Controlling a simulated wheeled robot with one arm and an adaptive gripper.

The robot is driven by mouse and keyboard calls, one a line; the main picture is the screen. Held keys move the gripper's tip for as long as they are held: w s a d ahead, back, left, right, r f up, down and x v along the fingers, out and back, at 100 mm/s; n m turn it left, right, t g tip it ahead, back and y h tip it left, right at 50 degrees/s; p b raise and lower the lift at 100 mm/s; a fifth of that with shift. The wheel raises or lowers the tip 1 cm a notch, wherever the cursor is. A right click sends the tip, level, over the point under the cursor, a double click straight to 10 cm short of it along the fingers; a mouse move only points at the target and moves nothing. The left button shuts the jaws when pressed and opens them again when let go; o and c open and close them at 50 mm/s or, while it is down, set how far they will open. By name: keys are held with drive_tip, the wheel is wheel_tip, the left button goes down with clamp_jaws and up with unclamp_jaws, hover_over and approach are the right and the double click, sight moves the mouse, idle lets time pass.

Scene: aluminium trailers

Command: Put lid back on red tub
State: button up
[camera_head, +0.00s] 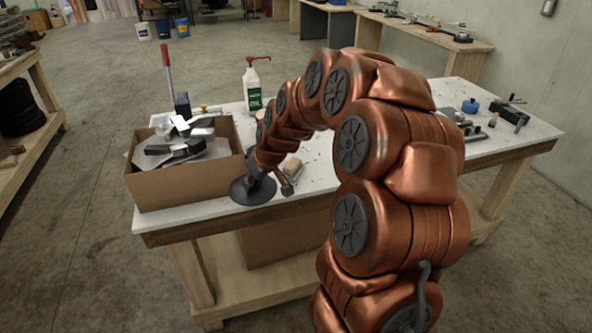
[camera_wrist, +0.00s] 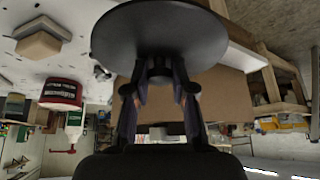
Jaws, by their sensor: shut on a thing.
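A dark grey round lid (camera_head: 240,193) is held near the front edge of the white-topped table, right of the cardboard box. My gripper (camera_head: 256,176) is shut on the knob at its middle. In the wrist view the lid (camera_wrist: 160,32) spans the top centre, and my fingers (camera_wrist: 160,76) close on its knob. A red tub (camera_wrist: 61,95) shows at the left of the wrist view, apart from the lid. In the head view my arm mostly hides the tub. I cannot tell whether the lid touches the table.
A cardboard box (camera_head: 190,188) full of metal scraps stands left of the lid. A white pump bottle (camera_head: 252,92) stands behind. A pale block (camera_head: 292,165) lies right of the lid. A blue pot (camera_head: 470,106) and a vise (camera_head: 512,112) are at the table's right.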

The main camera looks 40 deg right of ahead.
drive_tip(key=w+a+m, duration=0.1)
drive_tip(key=w+a, duration=0.1)
drive_tip(key=a, duration=0.5)
drive_tip(key=w+a+m+h, duration=0.1)
drive_tip(key=w+a, duration=0.2)
drive_tip(key=a, duration=0.4)
drive_tip(key=shift+f, duration=0.3)
drive_tip(key=shift+a, duration=0.2)
